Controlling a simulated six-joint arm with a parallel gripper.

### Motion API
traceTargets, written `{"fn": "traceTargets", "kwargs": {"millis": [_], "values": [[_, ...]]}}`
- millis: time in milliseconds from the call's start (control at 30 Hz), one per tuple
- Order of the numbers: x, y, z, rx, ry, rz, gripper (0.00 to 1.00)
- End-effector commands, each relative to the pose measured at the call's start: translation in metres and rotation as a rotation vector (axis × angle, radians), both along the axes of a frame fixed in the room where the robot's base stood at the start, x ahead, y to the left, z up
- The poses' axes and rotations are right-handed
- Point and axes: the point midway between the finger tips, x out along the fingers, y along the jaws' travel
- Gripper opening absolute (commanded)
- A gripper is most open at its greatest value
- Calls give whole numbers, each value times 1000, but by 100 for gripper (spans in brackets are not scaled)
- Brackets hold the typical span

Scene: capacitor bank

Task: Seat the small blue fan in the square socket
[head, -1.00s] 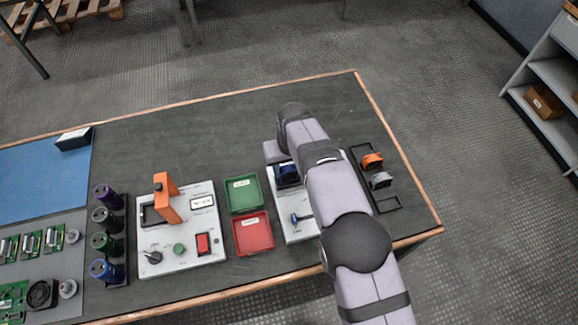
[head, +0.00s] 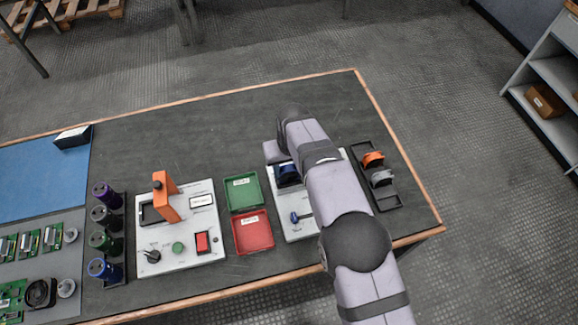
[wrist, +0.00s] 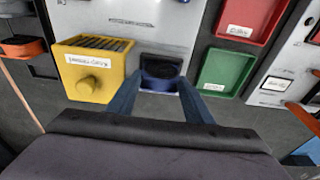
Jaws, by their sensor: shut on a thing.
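The small blue fan (wrist: 160,71), dark blue with a black round middle, lies between the fingertips of my gripper (wrist: 160,80) in the wrist view. The jaws are shut on it. It is at the dark square socket area near the edge of the white panel (wrist: 130,14). I cannot tell whether it sits fully down in the socket, as the fan covers most of the opening. In the head view, the blue fan (head: 287,174) shows in part at the panel's far end, beside my arm, which hides my fingertips.
A yellow labelled box (wrist: 95,72) stands close left of the fan in the wrist view. Green (head: 243,192) and red (head: 253,231) trays lie left of the panel. A black rack (head: 376,176) stands to the right.

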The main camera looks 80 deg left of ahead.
Motion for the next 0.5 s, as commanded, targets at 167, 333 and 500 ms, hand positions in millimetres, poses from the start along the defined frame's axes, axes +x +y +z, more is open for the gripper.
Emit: {"fn": "traceTargets", "kwargs": {"millis": [167,333,500], "values": [[0,0,0,1,0,0,23],[0,0,-1,0,0,0,23],[0,0,-5,0,0,0,23]]}}
